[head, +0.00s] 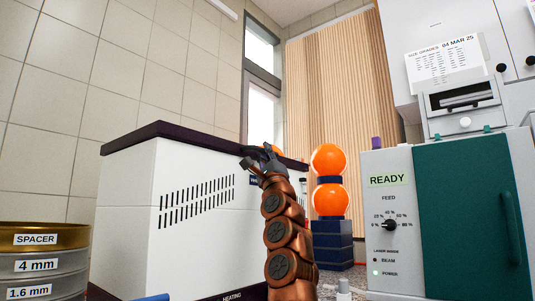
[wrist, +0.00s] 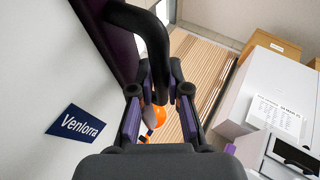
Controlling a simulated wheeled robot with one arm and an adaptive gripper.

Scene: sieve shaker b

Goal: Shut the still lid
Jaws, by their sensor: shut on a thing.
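The still (head: 125,215) is a white box with slots and a "HEATING" label, left of centre in the head view. Its dark purple lid (head: 200,137) lies along the top; from this low angle I cannot tell whether a small gap is left under it. My gripper (head: 254,165) is at the lid's front edge, toward its right end. In the wrist view, a black curved handle (wrist: 150,32) comes off the dark lid edge (wrist: 92,30) and runs down between my fingers (wrist: 160,105), which are shut on it. The still's white wall with a "Venlorra" label (wrist: 75,124) is at left.
Stacked sieves (head: 45,265) stand at lower left. Orange balls (head: 328,160) on a dark blue stand (head: 332,240) are right of my arm. A grey feeder unit (head: 390,175) with a "READY" display and a green door (head: 470,215) stands at right.

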